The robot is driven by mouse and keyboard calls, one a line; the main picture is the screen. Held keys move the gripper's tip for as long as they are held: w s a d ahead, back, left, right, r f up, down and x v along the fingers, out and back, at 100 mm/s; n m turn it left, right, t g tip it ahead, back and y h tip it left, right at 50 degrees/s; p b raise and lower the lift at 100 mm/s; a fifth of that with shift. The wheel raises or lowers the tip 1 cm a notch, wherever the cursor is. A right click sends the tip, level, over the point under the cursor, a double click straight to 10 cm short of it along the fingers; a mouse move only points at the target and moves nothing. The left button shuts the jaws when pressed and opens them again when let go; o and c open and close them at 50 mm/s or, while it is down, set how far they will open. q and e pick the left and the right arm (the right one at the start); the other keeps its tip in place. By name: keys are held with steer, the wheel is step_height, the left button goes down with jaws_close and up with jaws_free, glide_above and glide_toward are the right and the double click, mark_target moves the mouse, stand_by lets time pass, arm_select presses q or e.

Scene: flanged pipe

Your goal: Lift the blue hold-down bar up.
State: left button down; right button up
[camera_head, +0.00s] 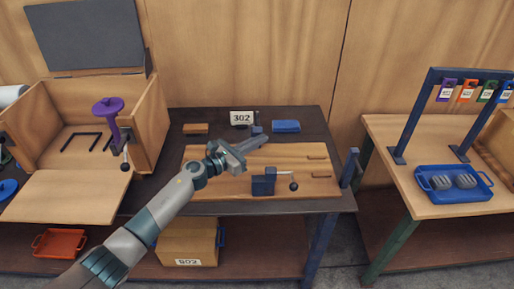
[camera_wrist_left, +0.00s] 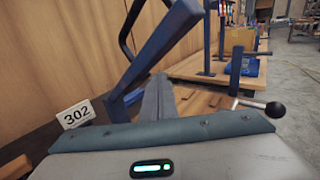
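In the wrist view a blue bar (camera_wrist_left: 165,45) slants up to the right from a blue base (camera_wrist_left: 118,106) beside the 302 sign. I take it to be the hold-down bar. In the head view only a small blue part (camera_head: 257,129) shows beside that sign. My left gripper (camera_head: 264,138) is above the wooden board, close to this part. Its grey fingers (camera_wrist_left: 158,95) look closed together, with nothing seen between them. The bar stands left of the fingers in the wrist view; I cannot tell whether they touch. My right gripper is in neither view.
A blue block (camera_head: 263,185) with a ball-ended lever (camera_head: 293,186) stands at the board's front. A blue pad (camera_head: 286,126) lies behind. An open wooden box (camera_head: 150,115) with a purple spool (camera_head: 108,106) is left. A blue post (camera_head: 349,167) rises at the table's right edge.

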arm_select(q)
steer(key=shift+r, duration=0.2)
steer(key=shift+w+r+p, duration=0.2)
steer(key=shift+w+r, duration=0.2)
steer(key=shift+r, duration=0.3)
steer(key=shift+w+r+p, duration=0.15)
steer(key=shift+w+r, duration=0.25)
steer(key=shift+r, duration=0.25)
steer(key=shift+w+r, duration=1.05)
steer(key=shift+r, duration=0.15)
steer(key=shift+w+r+b, duration=0.85)
steer(key=shift+w+r, duration=0.2)
steer(key=shift+w, duration=0.25)
